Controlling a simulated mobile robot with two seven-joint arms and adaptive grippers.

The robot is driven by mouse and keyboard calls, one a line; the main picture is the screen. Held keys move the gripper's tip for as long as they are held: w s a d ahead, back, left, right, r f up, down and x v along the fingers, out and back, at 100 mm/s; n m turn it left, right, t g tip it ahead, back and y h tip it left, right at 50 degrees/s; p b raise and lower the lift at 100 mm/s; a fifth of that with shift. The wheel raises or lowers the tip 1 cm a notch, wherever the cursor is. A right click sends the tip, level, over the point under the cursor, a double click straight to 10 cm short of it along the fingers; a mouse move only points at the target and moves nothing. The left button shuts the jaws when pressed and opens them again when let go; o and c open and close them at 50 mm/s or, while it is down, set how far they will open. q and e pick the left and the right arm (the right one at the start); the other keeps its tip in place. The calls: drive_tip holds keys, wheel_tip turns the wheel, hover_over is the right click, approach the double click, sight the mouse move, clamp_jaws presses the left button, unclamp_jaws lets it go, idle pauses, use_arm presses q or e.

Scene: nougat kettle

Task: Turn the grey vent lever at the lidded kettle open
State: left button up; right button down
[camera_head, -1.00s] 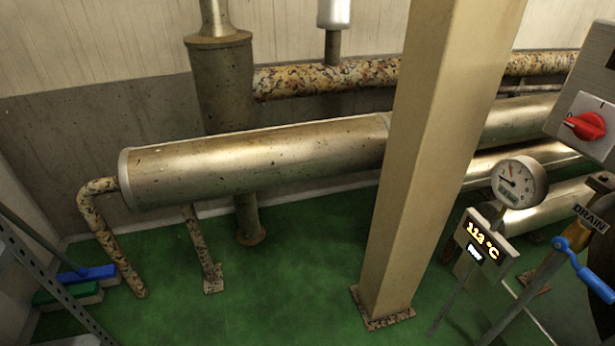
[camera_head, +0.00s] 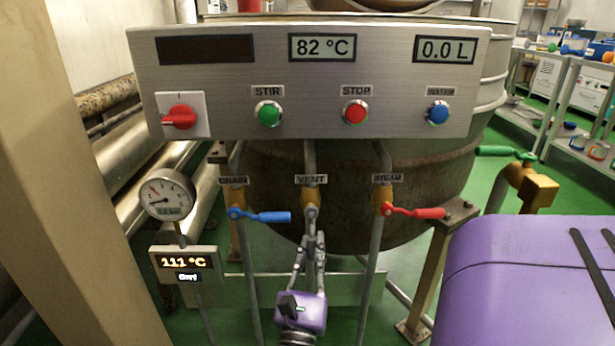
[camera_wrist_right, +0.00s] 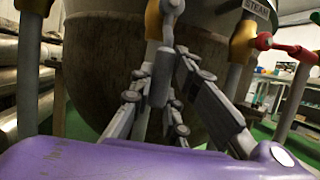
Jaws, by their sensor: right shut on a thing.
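The grey vent lever (camera_head: 311,214) is on the brass valve under the VENT label, on the front of the large kettle (camera_head: 425,185). It points down along its pipe, and its pivot shows above my fingers. My right gripper (camera_head: 310,243), with a purple body, reaches up from below and is shut on the lever. In the right wrist view the lever's grey handle (camera_wrist_right: 162,78) hangs down between the fingers. The fingers hide part of it in the head view. My left gripper is not in view.
The blue drain lever (camera_head: 262,217) is left of the vent, the red steam lever (camera_head: 418,212) right of it; both point right. A control panel (camera_head: 220,75) overhangs the valves. A gauge (camera_head: 166,194) and temperature display (camera_head: 187,263) stand at left, near a beige post (camera_head: 60,190).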

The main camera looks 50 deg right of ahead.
drive_tip(key=shift+w+a+f, duration=0.1)
drive_tip(key=shift+a, duration=0.05)
idle(0.3)
drive_tip(key=c, duration=1.7)
unclamp_jaws()
drive_tip(key=shift+o, duration=0.2)
